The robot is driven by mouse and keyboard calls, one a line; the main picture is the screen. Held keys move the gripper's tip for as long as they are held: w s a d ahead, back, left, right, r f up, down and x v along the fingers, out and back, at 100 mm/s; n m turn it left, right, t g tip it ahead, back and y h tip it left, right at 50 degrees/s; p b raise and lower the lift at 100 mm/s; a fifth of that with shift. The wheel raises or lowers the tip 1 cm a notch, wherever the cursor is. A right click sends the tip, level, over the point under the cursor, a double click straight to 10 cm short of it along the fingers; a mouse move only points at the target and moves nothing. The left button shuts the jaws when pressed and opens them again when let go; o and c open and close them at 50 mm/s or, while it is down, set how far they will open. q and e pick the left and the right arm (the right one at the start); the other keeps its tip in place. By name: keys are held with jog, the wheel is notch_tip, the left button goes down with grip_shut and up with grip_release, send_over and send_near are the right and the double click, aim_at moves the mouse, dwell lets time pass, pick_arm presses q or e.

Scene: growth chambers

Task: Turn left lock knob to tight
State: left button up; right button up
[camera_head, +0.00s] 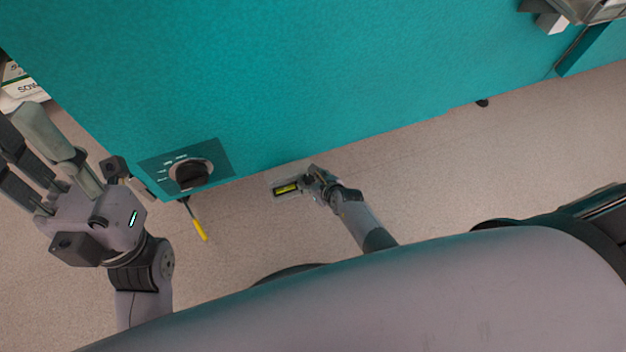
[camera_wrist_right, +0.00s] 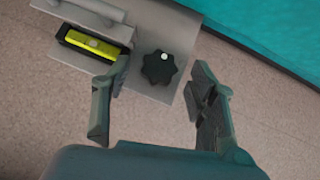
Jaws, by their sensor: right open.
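A black lobed knob (camera_wrist_right: 158,68) with a pale dot sits on a grey bracket (camera_wrist_right: 150,22) in the right wrist view. My right gripper (camera_wrist_right: 162,100) is open, and its two fingers stand apart on either side of the knob's line. The knob lies just beyond the fingertips; I cannot tell whether either touches it. In the head view my right gripper (camera_head: 312,184) is at the bracket below the teal cabinet (camera_head: 310,80), and the knob is not clear there. My left gripper (camera_head: 45,150) is at the far left, its opening unclear.
A yellow level vial (camera_wrist_right: 95,45) is set in the bracket beside the knob. A dark dial (camera_head: 192,174) sits on the cabinet's panel at left, with a yellow-handled tool (camera_head: 200,228) below it. Speckled floor (camera_head: 460,160) is open to the right.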

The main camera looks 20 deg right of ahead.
jog(key=shift+s, duration=0.15)
jog(key=shift+s+r, duration=0.2)
jog(key=v, duration=1.1)
jog(key=shift+r, duration=0.2)
